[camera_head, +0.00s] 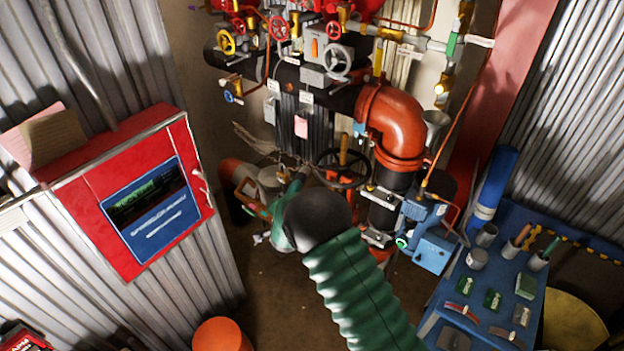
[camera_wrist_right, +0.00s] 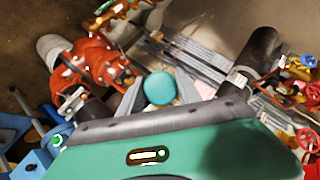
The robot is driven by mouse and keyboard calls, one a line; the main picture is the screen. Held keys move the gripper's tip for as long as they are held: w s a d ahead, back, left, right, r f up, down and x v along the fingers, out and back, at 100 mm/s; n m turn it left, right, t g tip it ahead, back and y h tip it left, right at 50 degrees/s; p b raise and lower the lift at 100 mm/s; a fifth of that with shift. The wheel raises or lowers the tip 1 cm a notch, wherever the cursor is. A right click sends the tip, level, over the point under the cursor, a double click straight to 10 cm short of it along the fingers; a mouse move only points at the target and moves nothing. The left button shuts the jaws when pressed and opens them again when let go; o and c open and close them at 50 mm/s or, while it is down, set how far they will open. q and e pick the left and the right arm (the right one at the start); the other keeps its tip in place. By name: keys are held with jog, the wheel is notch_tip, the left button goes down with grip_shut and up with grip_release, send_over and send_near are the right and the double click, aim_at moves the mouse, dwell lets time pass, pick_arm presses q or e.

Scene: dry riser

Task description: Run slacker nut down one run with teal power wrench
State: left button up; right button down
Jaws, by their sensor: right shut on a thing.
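In the right wrist view my right gripper (camera_wrist_right: 159,94) has its two grey fingers on either side of a round teal end, which I take to be the teal power wrench (camera_wrist_right: 160,86). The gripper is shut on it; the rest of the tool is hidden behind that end. In the head view my green ribbed right arm reaches up from the bottom, and its dark joint hides most of the hand and tool. Beyond it are the riser's pipes and an orange flanged valve body (camera_wrist_right: 95,65). Single nuts are too small to tell apart. My left gripper is in neither view.
A red cabinet (camera_head: 105,225) with a screen stands at the left. A blue bench (camera_head: 470,330) with cups and small parts is at the right. A black handwheel (camera_head: 343,168) and a blue pump (camera_head: 432,250) crowd the riser. Bare floor lies below it.

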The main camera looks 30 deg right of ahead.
jog(key=s+d+r+m+g+h+p, duration=0.1)
jog(key=s+d+r+m+h+p, duration=0.1)
jog(key=d+r+m+h, duration=0.2)
jog(key=d+r+h, duration=0.2)
jog(key=d+r, duration=0.2)
jog(key=shift+s+d+p, duration=0.2)
jog(key=shift+s+p, duration=0.2)
jog(key=shift+a, duration=0.15)
jog(key=d+b, duration=0.1)
jog(key=w+d+b, duration=0.1)
jog(key=d, duration=0.1)
jog(key=w+d+b, duration=0.1)
jog(key=d, duration=0.1)
jog(key=shift+w+d+r, duration=0.1)
jog(key=shift+w+d, duration=0.05)
jog(key=shift+d, duration=0.1)
jog(key=shift+a, duration=0.1)
jog(key=shift+r, duration=0.1)
